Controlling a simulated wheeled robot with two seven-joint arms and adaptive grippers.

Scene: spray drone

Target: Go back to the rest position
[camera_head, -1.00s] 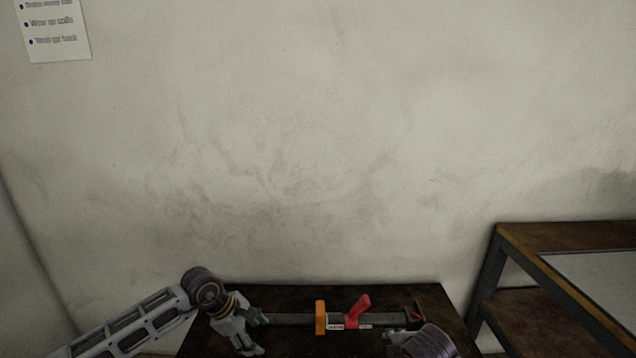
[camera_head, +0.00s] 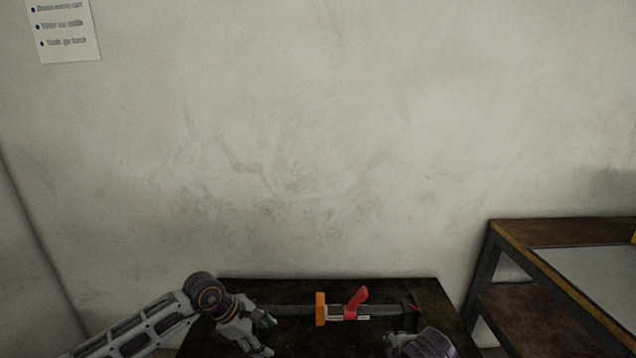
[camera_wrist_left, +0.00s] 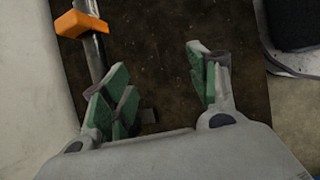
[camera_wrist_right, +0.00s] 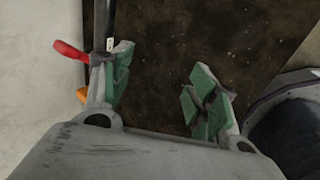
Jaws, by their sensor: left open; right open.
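My left gripper (camera_head: 257,338) is at the left part of a dark table, near the left end of a bar clamp (camera_head: 342,312). In the left wrist view its green-padded fingers (camera_wrist_left: 160,92) are spread with nothing between them. My right gripper (camera_wrist_right: 160,85) is also spread and empty in the right wrist view, above the dark tabletop. In the head view my right arm covers most of it. The clamp has an orange jaw and a red handle and lies along the table, apart from the space between either gripper's fingers.
The dark table (camera_head: 260,287) stands against a stained wall (camera_head: 300,130). A bench (camera_head: 545,232) with a wooden edge and a grey top stands at the right, with a lower shelf. A paper note (camera_head: 68,30) hangs on the wall at upper left.

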